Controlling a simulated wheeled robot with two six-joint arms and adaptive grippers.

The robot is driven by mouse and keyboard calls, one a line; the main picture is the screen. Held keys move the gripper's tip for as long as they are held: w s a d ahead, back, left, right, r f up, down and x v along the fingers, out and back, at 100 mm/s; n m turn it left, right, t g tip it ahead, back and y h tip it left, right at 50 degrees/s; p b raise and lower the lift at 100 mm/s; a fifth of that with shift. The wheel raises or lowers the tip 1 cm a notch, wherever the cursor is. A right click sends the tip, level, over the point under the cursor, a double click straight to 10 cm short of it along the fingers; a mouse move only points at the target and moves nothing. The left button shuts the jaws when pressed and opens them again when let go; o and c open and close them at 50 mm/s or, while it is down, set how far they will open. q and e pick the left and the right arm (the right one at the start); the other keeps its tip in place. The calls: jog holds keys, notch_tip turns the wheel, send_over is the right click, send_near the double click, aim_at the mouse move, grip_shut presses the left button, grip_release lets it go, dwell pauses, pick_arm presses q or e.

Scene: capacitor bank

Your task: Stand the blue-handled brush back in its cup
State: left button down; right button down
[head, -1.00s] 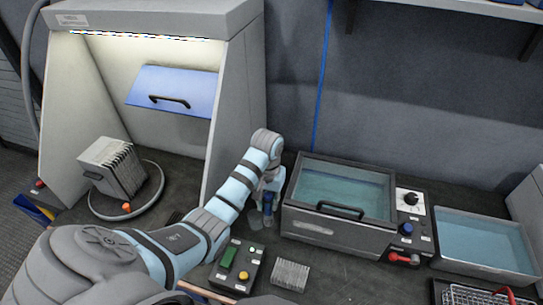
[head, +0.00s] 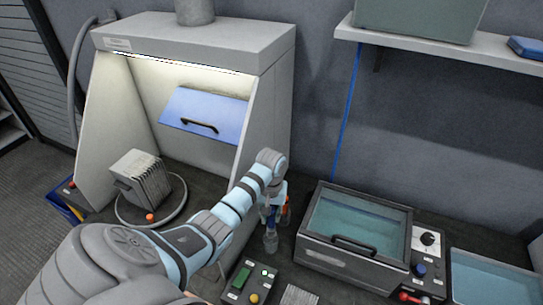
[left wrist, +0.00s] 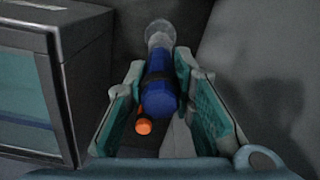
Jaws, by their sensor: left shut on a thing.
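My left gripper (head: 272,200) is at the bench, between the fume hood and the water bath. It is shut on the blue-handled brush (left wrist: 160,98), whose handle lies between the fingers in the left wrist view. The blue handle (head: 269,214) hangs below the gripper in the head view, roughly upright. A pale grey, clear-looking piece (head: 270,242) is at its lower end, and also at the far end in the left wrist view (left wrist: 158,33). I cannot tell whether this is the cup or the brush head. My right gripper is out of view.
An orange-tipped thing (left wrist: 144,126) is close beside the blue handle. The water bath (head: 352,248) stands right of the gripper. A control box (head: 248,284) is in front. The fume hood (head: 262,120) and a rack of plates (head: 146,180) are to the left.

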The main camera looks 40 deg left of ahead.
aim_at(271, 224)
pick_arm(q)
jog(key=f+b, duration=0.2)
jog(key=f, duration=0.2)
jog(key=shift+s+f+b, duration=0.15)
jog(key=shift+s+b, duration=0.05)
jog(key=shift+b, duration=0.15)
jog(key=shift+w+f+b, duration=0.15)
jog(key=shift+f+b, duration=0.2)
jog(key=shift+f, duration=0.3)
jog(key=c, duration=1.3)
grip_release()
jog(key=shift+r, duration=0.25)
notch_tip(271, 224, up, 7)
jog(key=shift+r, duration=0.1)
